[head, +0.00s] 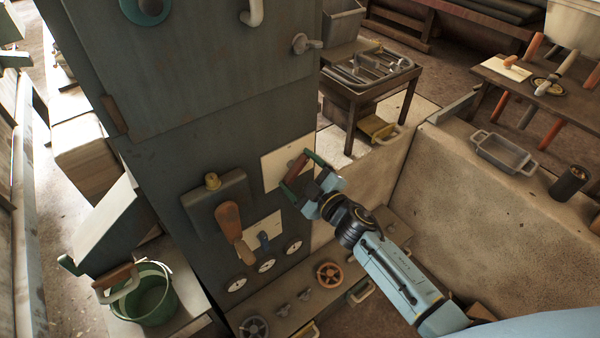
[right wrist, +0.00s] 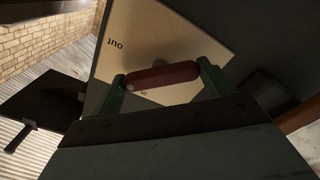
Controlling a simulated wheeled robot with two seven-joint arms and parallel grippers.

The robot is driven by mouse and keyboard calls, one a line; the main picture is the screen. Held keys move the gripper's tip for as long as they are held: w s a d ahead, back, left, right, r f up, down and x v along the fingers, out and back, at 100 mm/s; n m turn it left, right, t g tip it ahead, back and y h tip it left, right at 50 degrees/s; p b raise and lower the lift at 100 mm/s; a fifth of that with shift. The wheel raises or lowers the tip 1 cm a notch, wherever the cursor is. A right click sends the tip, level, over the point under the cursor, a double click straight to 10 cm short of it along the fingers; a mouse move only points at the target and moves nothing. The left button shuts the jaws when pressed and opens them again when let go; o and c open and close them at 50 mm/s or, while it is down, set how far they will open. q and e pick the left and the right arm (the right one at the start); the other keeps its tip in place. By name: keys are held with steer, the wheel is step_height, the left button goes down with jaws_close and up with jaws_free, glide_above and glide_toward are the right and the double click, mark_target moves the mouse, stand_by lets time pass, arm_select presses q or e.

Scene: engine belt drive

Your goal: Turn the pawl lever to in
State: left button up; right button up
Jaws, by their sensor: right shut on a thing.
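The pawl lever has a red-brown handle (head: 297,167) on a cream plate (head: 273,170) on the dark cabinet front. My right gripper (head: 303,173) is at the lever, with its green fingers at the two ends of the handle, shut on it. In the right wrist view the handle (right wrist: 162,76) lies across between the fingers. The plate (right wrist: 165,35) there bears the word "out" at upper left and "in" just below the handle, partly hidden. My left gripper is not in view.
A larger orange-brown lever (head: 229,221) and several round dials (head: 266,265) sit left of and below the plate. A ledge with an orange handwheel (head: 329,275) runs underneath. A green bucket (head: 152,296) stands at lower left. A concrete wall (head: 480,205) rises at right.

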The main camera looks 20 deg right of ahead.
steer(key=n, duration=0.4)
steer(key=shift+n+b, duration=0.35)
steer(key=shift+n, duration=1.25)
steer(key=shift+n+b, duration=0.4)
steer(key=shift+n, duration=0.6)
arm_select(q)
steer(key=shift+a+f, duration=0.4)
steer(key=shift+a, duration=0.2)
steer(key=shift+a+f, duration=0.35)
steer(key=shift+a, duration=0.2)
arm_select(e)
steer(key=shift+n, duration=0.3)
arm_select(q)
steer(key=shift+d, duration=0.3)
arm_select(e)
steer(key=o, duration=0.9)
steer(key=shift+s, duration=0.15)
